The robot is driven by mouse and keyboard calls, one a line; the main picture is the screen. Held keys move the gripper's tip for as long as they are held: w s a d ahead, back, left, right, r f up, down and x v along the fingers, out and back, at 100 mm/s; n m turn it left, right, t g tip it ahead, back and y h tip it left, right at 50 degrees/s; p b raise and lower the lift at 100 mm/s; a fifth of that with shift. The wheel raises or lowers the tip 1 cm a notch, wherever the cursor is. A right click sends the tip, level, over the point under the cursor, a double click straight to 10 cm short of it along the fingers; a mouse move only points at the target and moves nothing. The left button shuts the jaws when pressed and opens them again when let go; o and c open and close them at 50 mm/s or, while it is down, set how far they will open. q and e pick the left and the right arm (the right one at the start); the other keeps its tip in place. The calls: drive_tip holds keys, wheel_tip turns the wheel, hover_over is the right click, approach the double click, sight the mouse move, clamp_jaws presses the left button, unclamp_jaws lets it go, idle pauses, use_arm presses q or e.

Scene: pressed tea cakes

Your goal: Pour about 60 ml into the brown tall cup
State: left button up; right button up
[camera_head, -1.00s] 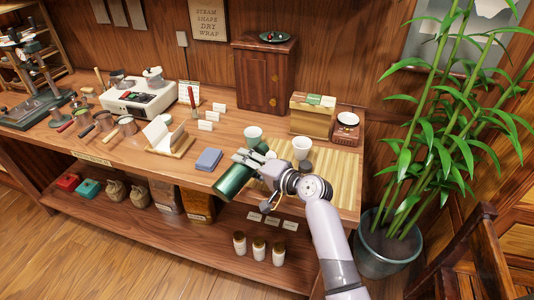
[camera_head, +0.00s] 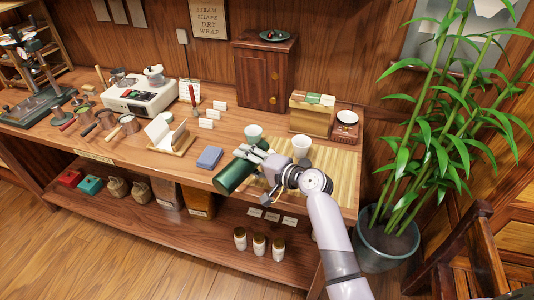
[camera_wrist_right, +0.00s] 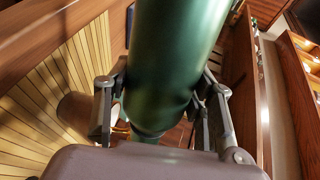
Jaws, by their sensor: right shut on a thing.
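My right gripper (camera_head: 254,160) is shut on a dark green cylindrical flask (camera_head: 233,176). It holds the flask tilted above the front edge of the bench. The flask fills the middle of the right wrist view (camera_wrist_right: 175,60), between the two fingers. A brownish cup (camera_wrist_right: 75,108) stands on the slatted mat at the left of that view; I cannot tell its height. In the head view a pale green cup (camera_head: 253,132) stands behind the flask, and a white cup (camera_head: 302,145) stands behind the gripper. My left gripper is not in view.
The slatted bamboo mat (camera_head: 338,178) covers the right end of the wooden bench. A blue-grey block (camera_head: 209,157) lies left of the flask. A box stack (camera_head: 311,116) and a small cabinet (camera_head: 263,80) stand behind. A potted bamboo (camera_head: 385,245) stands at right.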

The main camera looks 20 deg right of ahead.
sight(250, 174)
drive_tip(key=shift+s+a+r, duration=0.15)
drive_tip(key=shift+a, duration=0.25)
drive_tip(key=shift+r+p, duration=0.1)
drive_tip(key=shift+p, duration=0.25)
idle(1.6)
drive_tip(key=f+b, duration=0.1)
drive_tip(key=b, duration=0.2)
drive_tip(key=f+n+b, duration=0.1)
drive_tip(key=shift+s+a+f, duration=0.2)
drive_tip(key=shift+s+f, duration=0.05)
drive_tip(key=shift+f, duration=0.1)
drive_tip(key=shift+s+a+f+n+t+h+b, duration=0.1)
drive_tip(key=shift+a+f+n+t+h+b, duration=0.2)
drive_tip(key=shift+b, duration=0.6)
drive_tip(key=shift+d+r+n, duration=0.15)
drive_tip(key=shift+r+n, duration=0.45)
drive_tip(key=shift+d+r+n+t+p, duration=0.2)
drive_tip(key=shift+r+n+t+p, duration=0.25)
drive_tip(key=shift+n, duration=0.25)
drive_tip(key=shift+r+h, duration=0.1)
drive_tip(key=shift+h, duration=0.3)
